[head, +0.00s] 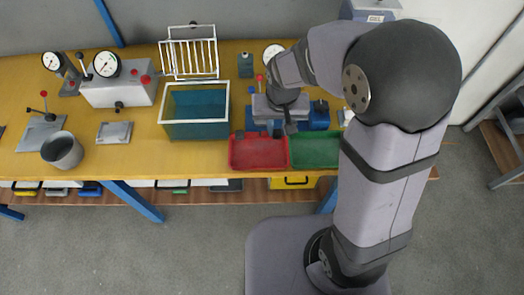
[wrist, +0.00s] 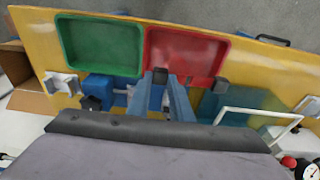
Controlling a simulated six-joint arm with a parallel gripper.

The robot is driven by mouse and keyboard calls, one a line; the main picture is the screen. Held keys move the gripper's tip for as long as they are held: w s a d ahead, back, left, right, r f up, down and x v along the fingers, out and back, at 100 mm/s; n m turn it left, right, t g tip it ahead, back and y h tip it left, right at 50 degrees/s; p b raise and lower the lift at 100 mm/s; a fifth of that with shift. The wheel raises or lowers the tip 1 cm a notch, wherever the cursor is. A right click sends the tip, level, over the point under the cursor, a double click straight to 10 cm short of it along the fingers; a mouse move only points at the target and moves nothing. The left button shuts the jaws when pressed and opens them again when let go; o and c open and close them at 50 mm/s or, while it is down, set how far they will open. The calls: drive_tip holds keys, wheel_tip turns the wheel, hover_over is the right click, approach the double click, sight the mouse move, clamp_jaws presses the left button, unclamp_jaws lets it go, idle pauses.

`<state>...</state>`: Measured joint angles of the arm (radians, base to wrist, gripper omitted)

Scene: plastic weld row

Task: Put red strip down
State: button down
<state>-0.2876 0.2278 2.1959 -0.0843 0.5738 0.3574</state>
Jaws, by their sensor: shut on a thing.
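The red tray (head: 258,166) stands at the front edge of the yellow bench, left of the green tray (head: 315,164). In the wrist view the red tray (wrist: 187,35) is right of the green tray (wrist: 100,20). My gripper (head: 291,127) is behind the trays, over the blue fixture. In the wrist view its two dark fingertips (wrist: 190,80) show near the red tray's edge. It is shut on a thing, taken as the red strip. I cannot make out the strip's outline; it may blend with the red tray or be hidden.
A teal bin (head: 195,128) stands left of my gripper, with a white wire rack (head: 190,55) behind it. A blue fixture (wrist: 100,88) lies near the green tray. A gauge box (head: 118,90) and a grey cup (head: 62,150) stand further left. Bench space left of the bin is partly clear.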

drive_tip(key=shift+f+p, duration=0.5)
drive_tip(key=shift+f, duration=4.45)
drive_tip(key=shift+f+b, duration=0.4)
drive_tip(key=c, duration=2)
unclamp_jaws()
drive_tip(key=shift+o, duration=0.7)
drive_tip(key=shift+r, duration=0.1)
